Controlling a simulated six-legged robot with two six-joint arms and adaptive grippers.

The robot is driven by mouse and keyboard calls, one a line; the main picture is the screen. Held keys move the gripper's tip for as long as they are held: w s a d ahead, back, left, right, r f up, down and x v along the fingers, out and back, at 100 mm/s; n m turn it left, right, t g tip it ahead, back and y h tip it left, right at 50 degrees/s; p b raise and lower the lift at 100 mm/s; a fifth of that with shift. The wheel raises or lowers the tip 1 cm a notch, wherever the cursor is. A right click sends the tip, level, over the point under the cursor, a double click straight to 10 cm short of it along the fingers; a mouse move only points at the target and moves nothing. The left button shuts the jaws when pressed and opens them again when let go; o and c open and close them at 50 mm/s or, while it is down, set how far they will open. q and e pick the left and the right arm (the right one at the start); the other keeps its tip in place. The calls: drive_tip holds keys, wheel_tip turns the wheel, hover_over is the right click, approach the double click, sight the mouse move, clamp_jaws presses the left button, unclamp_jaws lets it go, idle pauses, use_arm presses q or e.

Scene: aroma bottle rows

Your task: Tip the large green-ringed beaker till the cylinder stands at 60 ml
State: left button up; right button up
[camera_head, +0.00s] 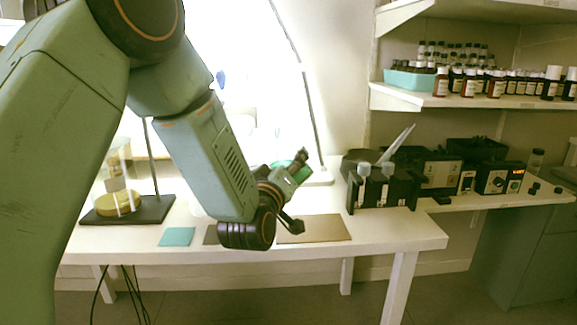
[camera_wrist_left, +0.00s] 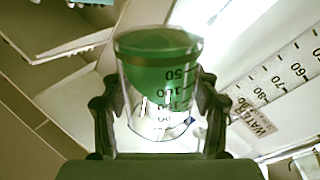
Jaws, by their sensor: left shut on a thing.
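The large beaker (camera_wrist_left: 160,85) is clear glass with printed marks and a green area toward its mouth; I cannot tell how much of the green is ring or liquid. My left gripper (camera_wrist_left: 160,104) is shut on it, one finger on each side. In the head view my left gripper (camera_head: 293,188) is over the bench, with the green of the beaker (camera_head: 291,171) showing beside its fingers. A graduated cylinder (camera_wrist_left: 282,80), with large numbers and a "WATER" label, lies slantwise in the wrist picture to the right of the beaker. Its liquid level is not readable. My right gripper is not in view.
The white bench (camera_head: 400,240) carries a brown mat (camera_head: 325,230) and a teal mat (camera_head: 177,237). A dark stand base (camera_head: 155,211) with glassware is at left. A black rack (camera_head: 398,193) and instruments stand at right, below a shelf (camera_head: 465,100) of bottles.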

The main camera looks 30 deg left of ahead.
use_arm(q)
drive_tip(key=shift+a+r+n+y+b, duration=0.15)
drive_tip(key=shift+r+n, duration=0.15)
drive_tip(key=shift+n, duration=0.35)
drive_tip(key=shift+d+r+n+y+b, duration=0.1)
drive_tip(key=shift+r+n+b, duration=0.1)
drive_tip(key=shift+r+n, duration=0.3)
drive_tip(key=shift+a+r+n+y+b, duration=0.1)
drive_tip(key=shift+r+n+y+b, duration=0.05)
drive_tip(key=shift+n, duration=0.6)
drive_tip(key=shift+f+n, duration=0.15)
drive_tip(key=shift+n, duration=0.15)
drive_tip(key=shift+f+n+b, duration=0.15)
drive_tip(key=shift+n+b, duration=0.35)
idle(2.1)
drive_tip(key=shift+n, duration=0.5)
idle(2.7)
